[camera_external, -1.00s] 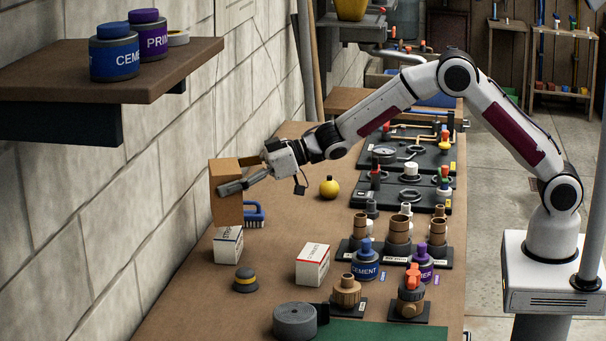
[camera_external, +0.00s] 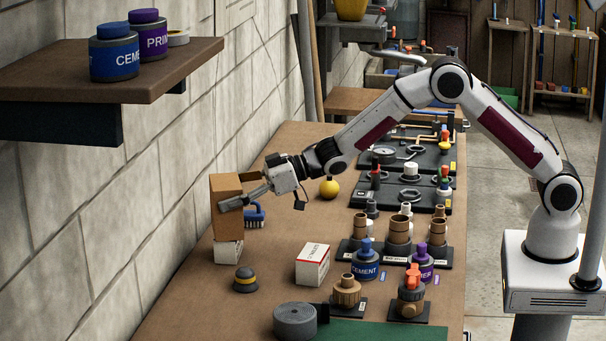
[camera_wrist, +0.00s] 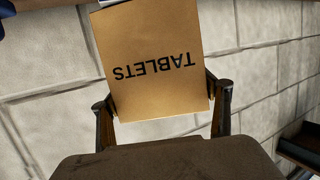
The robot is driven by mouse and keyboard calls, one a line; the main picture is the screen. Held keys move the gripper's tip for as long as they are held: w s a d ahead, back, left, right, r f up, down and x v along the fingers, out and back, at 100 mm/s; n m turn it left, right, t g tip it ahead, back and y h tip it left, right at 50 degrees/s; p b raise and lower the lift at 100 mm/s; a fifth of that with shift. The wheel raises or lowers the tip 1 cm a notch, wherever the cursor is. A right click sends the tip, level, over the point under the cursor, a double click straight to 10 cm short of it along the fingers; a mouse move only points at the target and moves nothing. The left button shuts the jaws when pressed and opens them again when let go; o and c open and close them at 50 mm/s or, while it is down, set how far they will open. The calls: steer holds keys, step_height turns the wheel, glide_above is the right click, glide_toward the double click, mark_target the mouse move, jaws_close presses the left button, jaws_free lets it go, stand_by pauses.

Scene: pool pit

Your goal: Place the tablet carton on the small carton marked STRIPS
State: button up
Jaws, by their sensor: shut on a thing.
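The tablet carton (camera_external: 228,215) is a brown box marked TABLETS. In the wrist view the tablet carton (camera_wrist: 155,60) sits between both fingers, its lettering upside down. My gripper (camera_external: 242,190) is shut on its sides; the wrist view shows both fingers of my gripper (camera_wrist: 164,100) against it. A small white carton (camera_external: 228,252) stands on the bench directly below, its upper part hidden by the brown box. The box's bottom appears at or very near its top; I cannot tell whether they touch. The white carton's lettering is not readable now.
Another white carton (camera_external: 312,267) with red trim stands to the right. A blue brush (camera_external: 255,216) lies just behind the held box. A dark puck with a yellow band (camera_external: 245,280) is in front. The block wall (camera_external: 130,215) is close on the left.

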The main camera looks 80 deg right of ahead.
stand_by(0.3)
steer(key=o, duration=1.6)
steer(key=shift+f, duration=0.1)
steer(key=shift+c, duration=0.2)
steer(key=v, duration=1.2)
steer(key=shift+r, duration=0.2)
